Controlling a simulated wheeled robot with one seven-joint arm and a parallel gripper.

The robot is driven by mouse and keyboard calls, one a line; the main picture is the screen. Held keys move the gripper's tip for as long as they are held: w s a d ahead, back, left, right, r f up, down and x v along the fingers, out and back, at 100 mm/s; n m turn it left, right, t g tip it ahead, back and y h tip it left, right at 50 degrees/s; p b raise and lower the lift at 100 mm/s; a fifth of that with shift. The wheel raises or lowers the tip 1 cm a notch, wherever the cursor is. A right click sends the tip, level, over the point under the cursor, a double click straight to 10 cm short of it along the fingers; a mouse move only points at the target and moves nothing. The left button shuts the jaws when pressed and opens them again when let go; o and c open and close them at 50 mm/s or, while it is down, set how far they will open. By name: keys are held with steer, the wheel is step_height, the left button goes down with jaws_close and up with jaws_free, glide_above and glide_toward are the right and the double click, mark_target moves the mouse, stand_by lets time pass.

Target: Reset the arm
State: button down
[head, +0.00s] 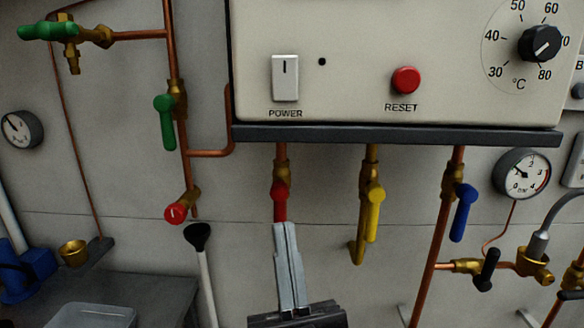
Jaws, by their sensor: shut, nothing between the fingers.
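My gripper (285,228) is in the lower middle of the head view, pointing up. Its two pale fingers are together with nothing held. Their tips are just below, and overlap in the picture, the red valve handle (280,200), which hangs down under the boiler panel. I cannot tell whether they touch it. The red-handled valve sits on a copper pipe. Above are the white POWER switch (285,78) and the round red RESET button (405,81) on the cream panel (345,50).
A yellow valve handle (374,215) and a blue one (463,213) hang to the right. A dark ledge (395,137) runs under the panel. Pressure gauges (522,174) and copper pipes are at right. A black-topped rod (200,240) stands left of my gripper. A clear tray (90,316) is lower left.

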steer(key=s+d+f+m+g+h, duration=0.15)
steer(key=s+d+f+g, duration=0.35)
steer(key=f, duration=0.5)
steer(key=s+d+f+g+h, duration=0.25)
steer(key=s+d+f, duration=0.45)
steer(key=f, duration=0.4)
steer(key=s+d+f+m+g+h, duration=0.1)
steer(key=s+d+f+g+h, duration=0.1)
steer(key=s, duration=0.7)
steer(key=s+d+f+m+g+h, duration=0.1)
steer(key=s+d+f+g+h, duration=0.1)
steer(key=s+d+f+g, duration=0.2)
steer(key=s+d+f, duration=0.3)
steer(key=s, duration=0.3)
steer(key=c, duration=2.1)
jaws_free()
steer(key=shift+m+g, duration=0.25)
